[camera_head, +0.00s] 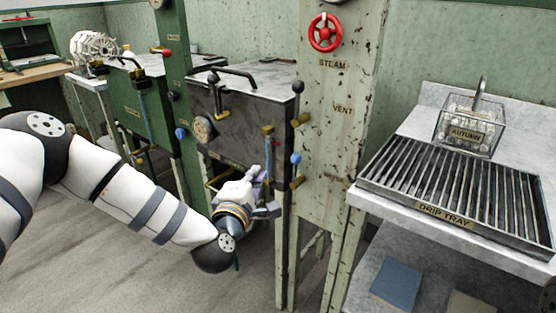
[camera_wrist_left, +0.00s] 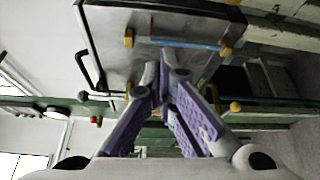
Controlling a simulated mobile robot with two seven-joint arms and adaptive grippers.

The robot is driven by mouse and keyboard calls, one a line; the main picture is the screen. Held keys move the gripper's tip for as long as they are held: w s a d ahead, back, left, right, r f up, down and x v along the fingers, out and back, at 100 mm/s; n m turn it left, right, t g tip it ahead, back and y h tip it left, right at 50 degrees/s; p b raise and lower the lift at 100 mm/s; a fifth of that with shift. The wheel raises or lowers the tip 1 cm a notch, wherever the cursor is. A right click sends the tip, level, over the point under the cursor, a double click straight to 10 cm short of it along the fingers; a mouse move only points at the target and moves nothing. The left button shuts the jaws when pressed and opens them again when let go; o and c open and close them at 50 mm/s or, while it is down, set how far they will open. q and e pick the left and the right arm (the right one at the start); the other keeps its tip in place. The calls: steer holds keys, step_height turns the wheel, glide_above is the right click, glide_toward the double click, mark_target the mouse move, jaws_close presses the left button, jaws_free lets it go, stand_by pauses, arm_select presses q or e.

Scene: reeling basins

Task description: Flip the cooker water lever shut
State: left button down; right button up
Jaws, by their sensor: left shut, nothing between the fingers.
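The cooker is a dark metal box (camera_head: 240,125) with a pale lid, on the green frame in the middle of the head view. A lever with a blue knob (camera_head: 296,159) stands upright from a brass fitting on the cream post. Another blue knob (camera_head: 181,133) is at the cooker's left. My left gripper (camera_head: 262,180) is shut and empty below the cooker's front. In the wrist view its closed purple fingers (camera_wrist_left: 165,62) are near a blue tube (camera_wrist_left: 185,43) with brass ends, apparently not gripping it.
The cream post (camera_head: 335,130) with a red steam wheel (camera_head: 325,32) stands just right of the gripper. Farther right is a slatted drip tray (camera_head: 455,190) with a clear basket (camera_head: 470,125). A second, green cooker (camera_head: 140,105) stands at left. Floor at lower left is clear.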

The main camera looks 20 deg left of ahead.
arm_select(q)
steer(key=w, duration=0.3)
steer(key=w+b, duration=0.1)
steer(key=w, duration=0.2)
steer(key=w+f, duration=0.1)
steer(key=w, duration=0.2)
steer(key=shift+a, duration=0.4)
steer(key=d, duration=0.2)
steer(key=s+d+r, duration=0.1)
steer(key=d, duration=0.1)
steer(key=shift+p, duration=0.4)
arm_select(e)
steer(key=shift+s+f, duration=0.15)
steer(key=shift+f, duration=0.05)
